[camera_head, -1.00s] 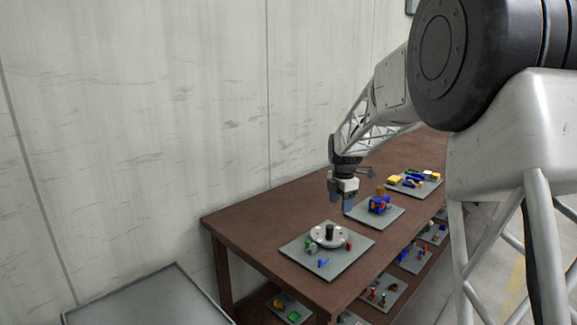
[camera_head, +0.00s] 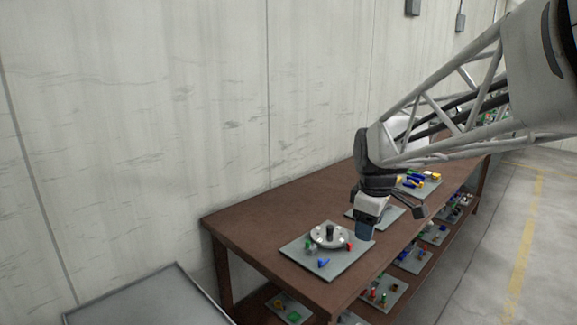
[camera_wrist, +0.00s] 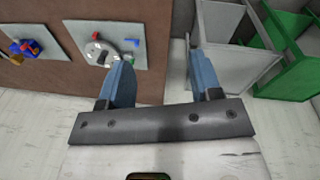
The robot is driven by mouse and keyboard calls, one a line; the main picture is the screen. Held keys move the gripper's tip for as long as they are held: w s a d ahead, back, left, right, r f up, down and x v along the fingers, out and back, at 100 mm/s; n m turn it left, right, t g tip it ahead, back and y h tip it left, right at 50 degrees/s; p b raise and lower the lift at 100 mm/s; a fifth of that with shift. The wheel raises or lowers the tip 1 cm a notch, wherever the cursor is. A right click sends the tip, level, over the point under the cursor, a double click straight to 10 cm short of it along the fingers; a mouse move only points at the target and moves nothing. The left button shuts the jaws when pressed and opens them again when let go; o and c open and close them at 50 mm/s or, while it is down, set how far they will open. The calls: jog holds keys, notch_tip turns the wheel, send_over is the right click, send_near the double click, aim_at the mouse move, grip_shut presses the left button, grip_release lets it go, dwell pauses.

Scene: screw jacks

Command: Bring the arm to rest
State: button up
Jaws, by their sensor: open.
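My gripper (camera_head: 366,228) hangs over the front edge of the brown table, just right of the nearest grey board. In the wrist view its two blue fingers (camera_wrist: 166,80) stand wide apart with nothing between them. The nearest board (camera_head: 337,270) carries a round grey part with a dark centre (camera_head: 329,236) and small green, blue and red pieces. The same round part shows in the wrist view (camera_wrist: 100,52), beyond the left finger. My arm hides most of the second board (camera_head: 390,219) and what lies on it.
The brown table (camera_head: 235,228) runs along a pale wall. A lower shelf holds more boards (camera_head: 381,291) with small parts. A third board (camera_head: 425,184) lies farther back. Grey and green bins (camera_wrist: 237,45) stand beyond the right finger. Open floor (camera_head: 495,250) lies right of the table.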

jog(key=s+f+m, duration=0.2)
jog(key=s+m, duration=0.3)
jog(key=s, duration=0.8)
jog(key=s+f+m+t, duration=0.1)
jog(key=s+f+m, duration=0.2)
jog(key=s, duration=1)
jog(key=m, duration=0.3)
jog(key=shift+d+m, duration=0.25)
jog(key=shift+m, duration=0.05)
